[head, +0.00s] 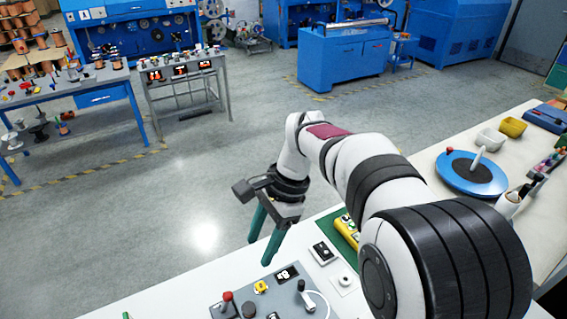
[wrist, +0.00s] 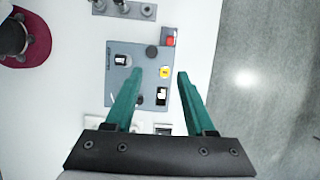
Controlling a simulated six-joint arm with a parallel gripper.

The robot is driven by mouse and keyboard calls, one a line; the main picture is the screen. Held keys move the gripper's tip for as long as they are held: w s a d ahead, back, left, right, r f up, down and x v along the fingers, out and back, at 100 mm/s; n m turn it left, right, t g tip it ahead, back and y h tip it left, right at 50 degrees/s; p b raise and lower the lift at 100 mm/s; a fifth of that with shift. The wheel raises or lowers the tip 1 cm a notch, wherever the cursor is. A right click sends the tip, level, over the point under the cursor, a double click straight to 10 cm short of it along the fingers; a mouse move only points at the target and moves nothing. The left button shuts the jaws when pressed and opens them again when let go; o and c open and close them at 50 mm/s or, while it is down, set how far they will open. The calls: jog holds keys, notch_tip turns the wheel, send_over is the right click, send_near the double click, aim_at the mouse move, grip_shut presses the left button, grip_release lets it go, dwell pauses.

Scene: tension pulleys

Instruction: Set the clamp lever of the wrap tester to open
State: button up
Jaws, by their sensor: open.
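A grey panel device (head: 268,305), which looks like the wrap tester, lies on the white bench at the bottom of the head view. The wrist view shows it too (wrist: 120,86). It carries a red-topped lever (head: 227,297), a yellow knob (head: 261,287), a small display (head: 287,273) and a dark upright post (head: 303,290) beside a white cord. I cannot tell for certain which part is the clamp lever or its setting. My gripper (head: 260,251) is open and empty, with green fingers above and apart from the panel.
A small black-and-white box (head: 323,252) and a yellow device on a green mat (head: 345,229) sit right of the panel. A blue disc (head: 471,174) and bowls (head: 490,139) stand farther right. Open floor lies beyond the bench edge.

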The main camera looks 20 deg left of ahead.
aim_at(228, 294)
jog(key=x, duration=0.6)
jog(key=a+x, duration=0.1)
jog(key=x, duration=0.4)
jog(key=a+x, duration=0.1)
jog(key=x, duration=0.5)
jog(key=shift+w+a+f, duration=0.1)
jog(key=shift+w+a, duration=0.2)
jog(key=shift+w, duration=0.05)
jog(key=shift+c, duration=0.3)
grip_shut()
